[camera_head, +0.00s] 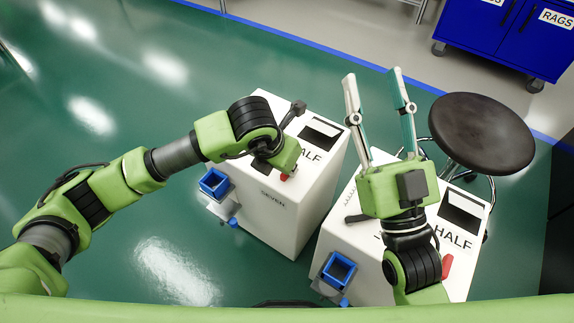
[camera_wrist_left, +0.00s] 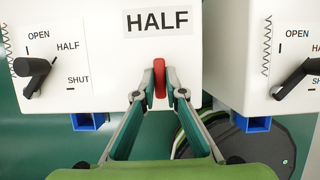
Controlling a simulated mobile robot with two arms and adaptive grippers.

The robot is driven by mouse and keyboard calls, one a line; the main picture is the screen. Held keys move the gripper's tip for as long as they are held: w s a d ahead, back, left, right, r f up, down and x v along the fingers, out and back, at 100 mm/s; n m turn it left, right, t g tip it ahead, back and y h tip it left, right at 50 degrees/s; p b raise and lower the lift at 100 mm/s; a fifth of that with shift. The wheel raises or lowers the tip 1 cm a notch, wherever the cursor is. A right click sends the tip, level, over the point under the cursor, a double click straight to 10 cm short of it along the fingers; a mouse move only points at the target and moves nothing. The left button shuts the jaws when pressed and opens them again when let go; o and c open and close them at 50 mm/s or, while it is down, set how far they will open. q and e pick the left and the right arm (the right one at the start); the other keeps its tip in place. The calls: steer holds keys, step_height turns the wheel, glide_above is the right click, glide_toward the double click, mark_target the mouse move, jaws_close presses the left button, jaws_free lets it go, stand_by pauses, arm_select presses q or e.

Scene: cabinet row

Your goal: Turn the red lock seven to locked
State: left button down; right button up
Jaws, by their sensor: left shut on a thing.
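The white cabinet (camera_head: 275,205) on the left in the head view is marked SEVEN on its front. Its red lock (camera_head: 284,177) only just shows beside my left gripper. In the left wrist view the red lock (camera_wrist_left: 160,78) is a small upright tab below the HALF label. My left gripper (camera_wrist_left: 160,92) is shut on this tab, one finger on each side. In the head view its fingertips are hidden by its own body. My right gripper (camera_head: 374,76) is open and empty, pointing up, above the right cabinet.
The second white cabinet (camera_head: 362,208) stands at the right with its own red lock (camera_head: 447,265). A black handle (camera_wrist_left: 32,75) beside OPEN, HALF and SHUT marks is left of the lock. A round stool (camera_head: 482,135) and a blue cabinet (camera_head: 500,40) stand behind. Green floor is clear at left.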

arm_select(q)
steer(key=c, duration=2.1)
jaws_free()
steer(key=shift+r, duration=0.1)
steer(key=v, duration=1.1)
steer(key=shift+s+r, duration=0.15)
steer(key=shift+r, duration=0.25)
steer(key=shift+s+f, duration=0.1)
